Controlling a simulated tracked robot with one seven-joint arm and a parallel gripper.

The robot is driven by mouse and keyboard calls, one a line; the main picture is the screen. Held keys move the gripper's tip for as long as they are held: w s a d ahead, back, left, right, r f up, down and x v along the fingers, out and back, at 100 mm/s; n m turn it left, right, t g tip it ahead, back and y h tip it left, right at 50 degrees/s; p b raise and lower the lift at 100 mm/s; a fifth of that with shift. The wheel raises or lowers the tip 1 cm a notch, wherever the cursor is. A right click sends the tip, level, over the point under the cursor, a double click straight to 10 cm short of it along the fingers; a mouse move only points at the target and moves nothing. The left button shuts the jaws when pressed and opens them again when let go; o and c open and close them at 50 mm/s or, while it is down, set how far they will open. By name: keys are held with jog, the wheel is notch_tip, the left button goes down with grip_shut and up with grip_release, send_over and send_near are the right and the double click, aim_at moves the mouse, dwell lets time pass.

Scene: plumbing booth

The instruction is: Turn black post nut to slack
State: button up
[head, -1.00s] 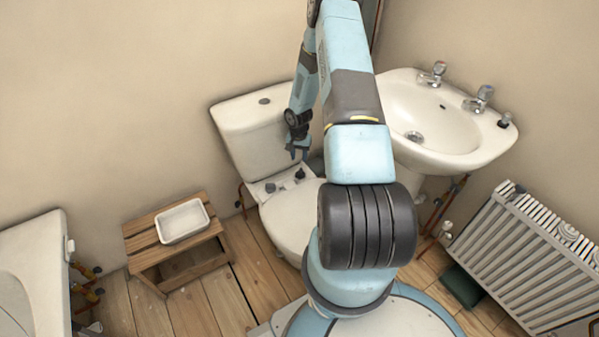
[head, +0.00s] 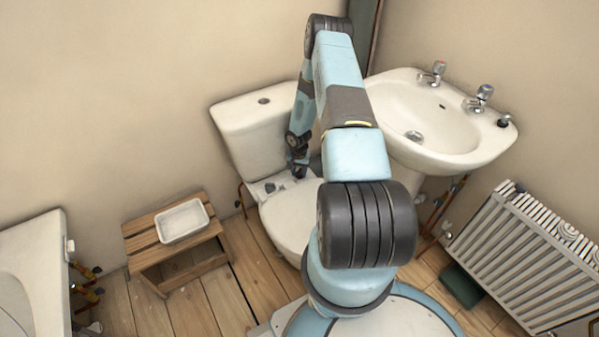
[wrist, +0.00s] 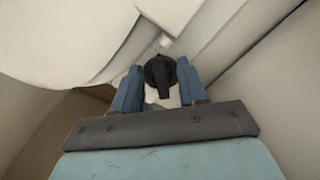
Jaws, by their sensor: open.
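A black nut (wrist: 160,76) with a raised grip bar shows between the two blue fingers of my gripper (wrist: 158,68) in the wrist view. The fingers are open, one on each side of it; I cannot tell whether they touch it. In the head view my gripper (head: 299,171) is low at the back of the white toilet bowl, just in front of the cistern, and hides the nut there. A second small dark post (head: 270,187) stands to its left on the same ledge.
The toilet cistern (head: 252,125) rises close behind my gripper and the toilet seat (head: 292,218) lies in front. A washbasin (head: 440,125) stands to the right, with a radiator (head: 525,255) beyond it. A wooden stool (head: 150,257) with a white tray (head: 182,221) is on the left.

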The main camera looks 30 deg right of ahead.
grip_shut()
jog(key=shift+n, duration=0.3)
jog(key=n, duration=0.3)
jog(key=shift+s+d+n, duration=0.15)
jog(key=shift+d+n, duration=0.05)
jog(key=shift+n, duration=0.2)
jog(key=n, duration=0.4)
jog(key=shift+d+n, duration=0.3)
jog(key=n, duration=0.4)
jog(key=shift+d, duration=0.25)
jog(key=shift+w+d+n, duration=0.1)
jog(key=shift+d+n, duration=0.05)
jog(key=shift+n, duration=1.05)
jog(key=shift+w+d+n, duration=0.1)
jog(key=shift+n, duration=1.1)
